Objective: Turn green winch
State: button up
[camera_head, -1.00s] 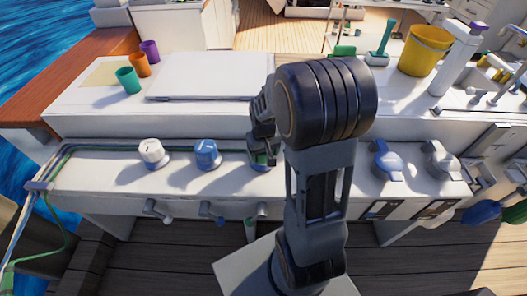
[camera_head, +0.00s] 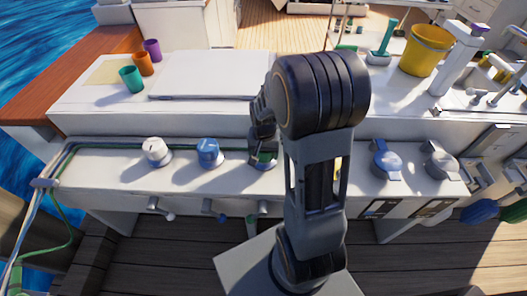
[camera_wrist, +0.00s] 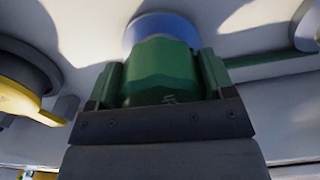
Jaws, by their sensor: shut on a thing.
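The green winch (camera_wrist: 160,75) fills the middle of the wrist view, with a blue-grey ring (camera_wrist: 160,28) at its base against the white panel. My gripper (camera_wrist: 158,85) has one finger on each side of it and is shut on it. In the head view the winch (camera_head: 263,160) shows only in part under my gripper (camera_head: 262,135), in the row of winches on the white ledge. My arm hides part of the area to its right.
A white winch (camera_head: 157,152) and a blue winch (camera_head: 208,153) stand to the left. Another blue knob (camera_head: 386,160) and a grey one (camera_head: 440,160) are to the right. Cups, a white hatch lid (camera_head: 212,75) and a yellow bucket (camera_head: 425,50) are behind.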

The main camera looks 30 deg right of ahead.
jog(key=shift+w, duration=0.1)
jog(key=o, duration=0.9)
notch_tip(320, 180, up, 14)
jog(key=p, duration=0.3)
jog(key=shift+f, duration=0.1)
dwell(0.4)
jog(key=s+a+r+n+t+p, duration=0.1)
jog(key=s+a+r+n+p, duration=0.1)
jog(key=s+r+p, duration=0.1)
jog(key=s+a+r+n+t+p, duration=0.1)
jog(key=s+a+r+n+p, duration=0.1)
jog(key=r+p, duration=0.3)
jog(key=s+a+r+n+t+p, duration=0.1)
jog(key=s+a+r+n+p, duration=0.2)
jog(key=r, duration=0.5)
jog(key=shift+s+a+r+t+p, duration=0.15)
jog(key=shift+s+a+r+p, duration=0.05)
jog(key=shift+s+a+p, duration=0.25)
jog(key=shift+s+a+r+t+p, duration=0.2)
jog(key=shift+s+p, duration=0.15)
jog(key=shift+s, duration=0.15)
